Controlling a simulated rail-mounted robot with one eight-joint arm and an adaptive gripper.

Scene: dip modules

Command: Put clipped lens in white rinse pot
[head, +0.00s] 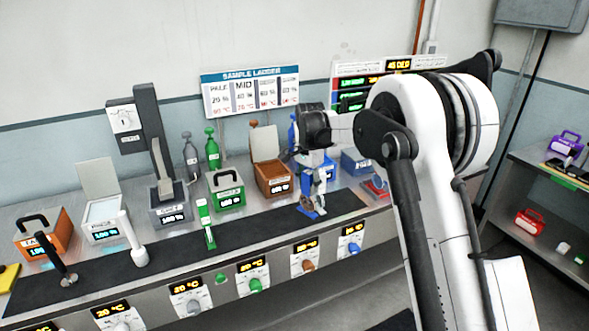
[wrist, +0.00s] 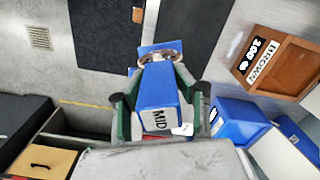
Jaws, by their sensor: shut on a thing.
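My gripper (head: 318,168) is shut on a blue clip handle marked MID, which also shows between the fingers in the wrist view (wrist: 158,95). The round lens (wrist: 160,55) sits in the clip's far end. In the head view the blue clip (head: 313,207) hangs below my gripper over the dark mat; whether it touches the mat I cannot tell. The white rinse pot (head: 103,222) stands at the left of the bench, its lid raised behind it, well to the left of my gripper.
Between gripper and white pot stand a brown pot (head: 272,183), open, a green pot (head: 227,196) and a grey pot (head: 169,212). A green clip (head: 206,225) and white clip (head: 133,243) stand upright on the mat (head: 250,228). An orange pot (head: 42,236) is far left.

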